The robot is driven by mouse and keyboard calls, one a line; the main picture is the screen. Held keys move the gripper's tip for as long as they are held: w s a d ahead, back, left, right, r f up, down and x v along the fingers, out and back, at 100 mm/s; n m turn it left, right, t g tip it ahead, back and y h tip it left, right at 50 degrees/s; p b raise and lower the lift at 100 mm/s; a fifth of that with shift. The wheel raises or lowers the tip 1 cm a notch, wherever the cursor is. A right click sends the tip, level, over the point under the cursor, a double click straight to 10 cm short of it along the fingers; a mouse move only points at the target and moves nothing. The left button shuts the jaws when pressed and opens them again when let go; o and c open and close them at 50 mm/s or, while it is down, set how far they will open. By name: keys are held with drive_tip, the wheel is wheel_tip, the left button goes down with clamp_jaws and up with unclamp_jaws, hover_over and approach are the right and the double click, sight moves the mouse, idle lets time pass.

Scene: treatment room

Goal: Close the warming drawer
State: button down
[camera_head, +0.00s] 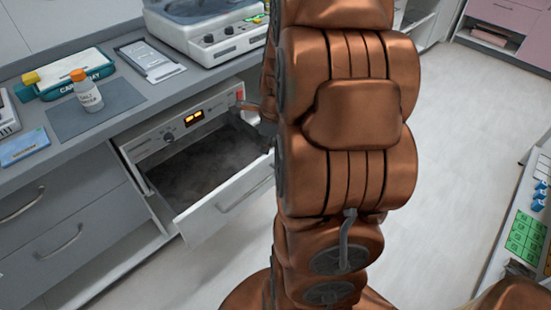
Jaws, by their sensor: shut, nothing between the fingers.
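The warming drawer (222,208) is pulled well out from under the counter. My copper arm covers the right end of the drawer.
The counter (110,118) holds an orange-capped bottle (86,91) on a grey mat, a teal box (75,76), a tray (150,58) and a white device (217,40). Closed grey drawers (60,238) are at left. Open floor (465,125) lies to the right, with a cart (525,235) at the edge.

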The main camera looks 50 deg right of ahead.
sight(275, 152)
drive_tip(key=d+f+m+b, duration=0.1)
drive_tip(key=d+f+m, duration=0.5)
drive_tip(key=d, duration=0.4)
drive_tip(key=shift+m+t+h, duration=0.4)
drive_tip(key=shift+m, duration=0.2)
drive_tip(key=w+f, duration=0.1)
drive_tip(key=f, duration=0.1)
drive_tip(key=w+f, duration=0.2)
drive_tip(key=f, duration=0.1)
drive_tip(key=w+f+p, duration=0.1)
drive_tip(key=f, duration=0.2)
drive_tip(key=shift+w+a+f, duration=0.2)
drive_tip(key=shift+w+f, duration=0.05)
drive_tip(key=shift+w, duration=0.65)
